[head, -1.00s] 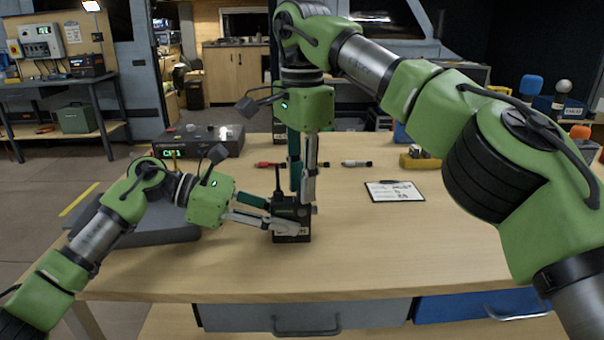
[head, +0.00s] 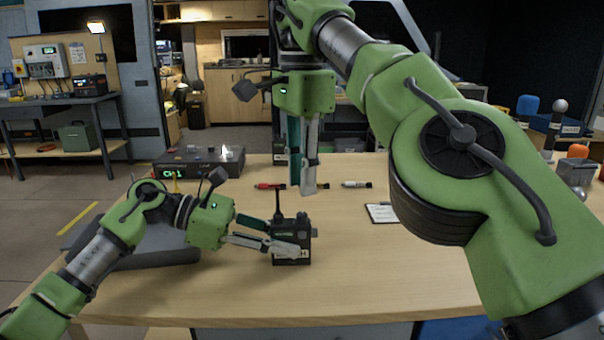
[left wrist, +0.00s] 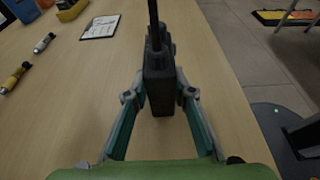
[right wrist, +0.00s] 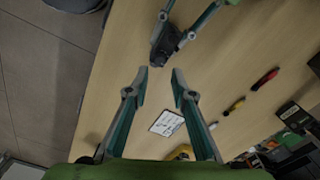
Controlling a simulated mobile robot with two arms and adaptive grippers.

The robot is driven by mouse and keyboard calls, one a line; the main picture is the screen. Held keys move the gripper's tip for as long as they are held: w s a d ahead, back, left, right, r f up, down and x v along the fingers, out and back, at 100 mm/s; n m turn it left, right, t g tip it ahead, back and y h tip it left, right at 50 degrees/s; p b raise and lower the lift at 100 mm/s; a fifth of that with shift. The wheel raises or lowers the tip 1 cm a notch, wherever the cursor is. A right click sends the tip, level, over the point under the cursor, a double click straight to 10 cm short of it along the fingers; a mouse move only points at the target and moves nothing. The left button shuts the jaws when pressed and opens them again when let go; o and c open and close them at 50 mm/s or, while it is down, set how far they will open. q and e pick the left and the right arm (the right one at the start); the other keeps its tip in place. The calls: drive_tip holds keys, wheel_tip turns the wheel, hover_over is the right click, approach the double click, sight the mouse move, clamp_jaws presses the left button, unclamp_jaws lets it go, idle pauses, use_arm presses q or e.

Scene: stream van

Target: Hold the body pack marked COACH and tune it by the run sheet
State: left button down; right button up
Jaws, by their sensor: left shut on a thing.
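A black body pack (head: 291,228) with an upright antenna stands at the table's front middle. Its front label is partly covered by a finger; only an end letter like H shows. My left gripper (head: 290,249) is shut on the pack from the left; the left wrist view shows the pack (left wrist: 157,75) between its fingers. My right gripper (head: 308,190) points down above and behind the pack, apart from it. In the right wrist view its fingers (right wrist: 161,78) are open and empty. The run sheet clipboard (head: 380,213) lies to the right, partly hidden by my right arm; its writing is unreadable.
A dark receiver box (head: 200,160) with a green CH1 display stands at the back left of the table (head: 230,295). A grey case (head: 160,247) lies at left. Table front is clear.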

use_arm(q)
drive_tip(key=c, duration=1.6)
unclamp_jaws()
drive_tip(key=shift+c, duration=0.2)
